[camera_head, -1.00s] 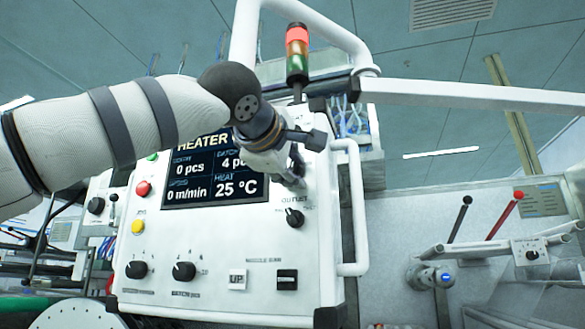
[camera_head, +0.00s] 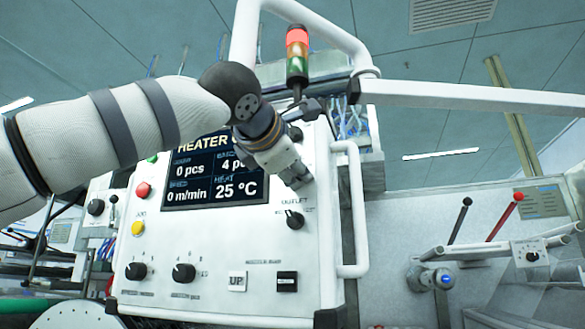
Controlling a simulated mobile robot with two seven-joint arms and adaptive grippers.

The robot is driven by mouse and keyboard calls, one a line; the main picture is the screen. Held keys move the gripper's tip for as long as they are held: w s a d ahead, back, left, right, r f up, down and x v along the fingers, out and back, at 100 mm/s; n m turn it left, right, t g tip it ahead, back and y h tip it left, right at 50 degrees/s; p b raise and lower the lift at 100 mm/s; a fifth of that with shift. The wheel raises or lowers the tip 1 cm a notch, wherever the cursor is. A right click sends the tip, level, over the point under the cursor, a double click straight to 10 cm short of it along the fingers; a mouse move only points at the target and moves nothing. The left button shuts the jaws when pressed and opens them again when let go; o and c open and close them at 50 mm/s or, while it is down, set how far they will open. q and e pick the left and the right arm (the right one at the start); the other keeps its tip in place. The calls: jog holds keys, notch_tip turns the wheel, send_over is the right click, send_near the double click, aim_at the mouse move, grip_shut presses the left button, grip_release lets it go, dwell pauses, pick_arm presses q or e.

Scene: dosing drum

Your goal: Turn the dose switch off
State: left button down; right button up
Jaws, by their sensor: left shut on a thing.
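My left gripper (camera_head: 293,177) comes in from the left and is pressed close to the upper right of the white control panel (camera_head: 215,235). Its fingers are shut on a small part of the panel above the OUTLET knob. I take this to be the dose switch, but the gripper hides it, so its pointer and label cannot be read. The black OUTLET knob (camera_head: 294,220) stands just below the gripper, apart from it. My right gripper is not in view.
The HEATER screen (camera_head: 215,180) is left of the gripper. Red (camera_head: 143,190) and yellow (camera_head: 138,228) buttons and two black knobs (camera_head: 136,271) (camera_head: 184,273) lie further left and below. A white handle rail (camera_head: 355,210) edges the panel's right. A signal tower (camera_head: 297,55) shows red above.

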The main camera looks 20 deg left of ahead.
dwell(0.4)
pick_arm(q)
jog(key=c, duration=1.2)
grip_release()
jog(key=shift+c, duration=0.2)
jog(key=shift+s, duration=0.1)
jog(key=s, duration=1.1)
jog(key=shift+s+a, duration=0.2)
jog(key=shift+s, duration=0.2)
